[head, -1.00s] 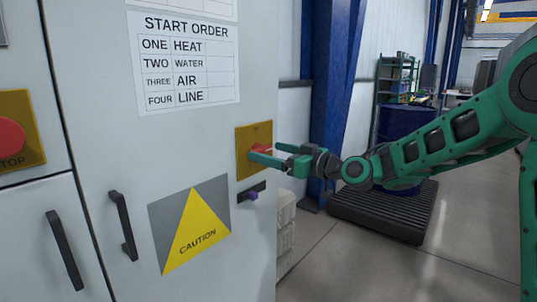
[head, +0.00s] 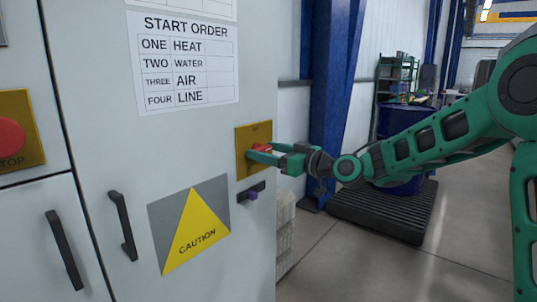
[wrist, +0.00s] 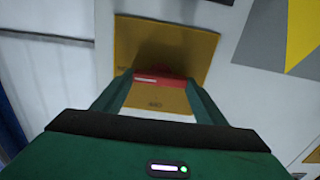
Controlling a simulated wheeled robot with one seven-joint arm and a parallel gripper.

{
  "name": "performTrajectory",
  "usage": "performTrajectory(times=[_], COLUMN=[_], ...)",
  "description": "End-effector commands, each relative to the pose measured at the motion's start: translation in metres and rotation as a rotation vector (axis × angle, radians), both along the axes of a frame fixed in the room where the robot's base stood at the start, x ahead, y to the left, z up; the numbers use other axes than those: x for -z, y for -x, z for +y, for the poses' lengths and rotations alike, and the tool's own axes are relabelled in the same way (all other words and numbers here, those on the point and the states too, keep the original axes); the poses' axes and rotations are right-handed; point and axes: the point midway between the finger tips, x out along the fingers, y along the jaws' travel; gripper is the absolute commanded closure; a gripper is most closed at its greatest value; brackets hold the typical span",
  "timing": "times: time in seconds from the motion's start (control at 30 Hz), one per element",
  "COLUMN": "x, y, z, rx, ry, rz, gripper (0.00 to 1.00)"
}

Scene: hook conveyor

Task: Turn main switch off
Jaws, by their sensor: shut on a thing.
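The main switch is a red handle (head: 262,149) on a yellow plate (head: 247,163) on the right part of the grey cabinet front. My gripper (head: 264,154) reaches it from the right, with its green fingers on either side of the red handle. In the wrist view the red handle (wrist: 160,78) sits between the two fingertips, in front of the yellow plate (wrist: 192,45). The gripper is shut on the handle. The fingers hide part of the handle, and I cannot tell its exact turn position.
Below the switch is a small purple key-like part (head: 248,196) on a dark plate. A yellow caution sign (head: 195,230), a black door handle (head: 123,225) and a red stop button (head: 10,136) are on the cabinet.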

Motion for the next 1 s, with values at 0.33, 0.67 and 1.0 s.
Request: performTrajectory(times=[0.33,0.67,1.0], x=[-0.0004,-0.0004,0.0004], y=[-0.0005,0.0006,0.0016], z=[0.0007,0.0023,0.0031], rx=[0.002,0.001,0.0], ry=[0.116,0.305,0.504], rz=[-0.15,-0.395,-0.649], gripper=[0.57,0.57,0.57])
